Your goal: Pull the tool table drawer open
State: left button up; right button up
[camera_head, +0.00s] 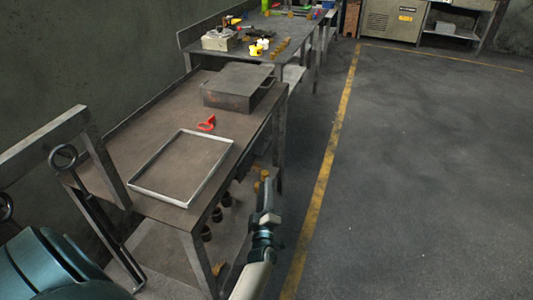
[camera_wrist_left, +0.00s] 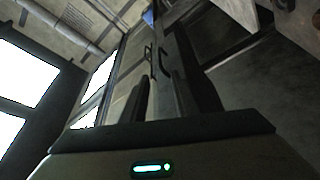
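The tool table (camera_head: 125,130) is a dark brown metal bench along the left wall in the head view. A dark metal drawer box (camera_head: 237,84) stands on its far end, with a thin handle (camera_head: 266,88) on the right-hand side. The drawer looks closed.
An empty metal frame (camera_head: 160,198) and a red item (camera_head: 207,124) lie on the table. Dark cylinders (camera_head: 207,232) stand on the lower shelf. A second bench (camera_head: 262,40) with clutter stands behind. The floor right of the yellow line (camera_head: 328,170) is clear.

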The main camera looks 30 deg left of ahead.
pick_arm(q)
jog(key=shift+w+r, duration=0.1)
dwell(0.3)
jog(key=b, duration=0.3)
send_near(267, 148)
jog(key=f+x, duration=0.1)
jog(key=x, duration=0.3)
pick_arm(e)
jog(key=s+d+f+g, duration=0.2)
jog(key=s+d, duration=0.1)
pick_arm(q)
jog(key=b+x, duration=0.2)
jog(key=x, duration=0.2)
jog(key=shift+w+a+r, duration=0.15)
jog(key=shift+w+a, duration=0.05)
jog(key=shift+b+x, duration=0.35)
jog(key=shift+x, duration=0.5)
pick_arm(e)
notch_tip(267, 148, up, 6)
jog(key=w, duration=0.2)
jog(key=shift+a+h, duration=0.3)
jog(key=shift+a, duration=0.1)
pick_arm(q)
jog(key=shift+r, duration=0.15)
pick_arm(e)
jog(key=shift+w, duration=0.1)
pick_arm(q)
grip_shut()
jog(key=shift+s, duration=0.1)
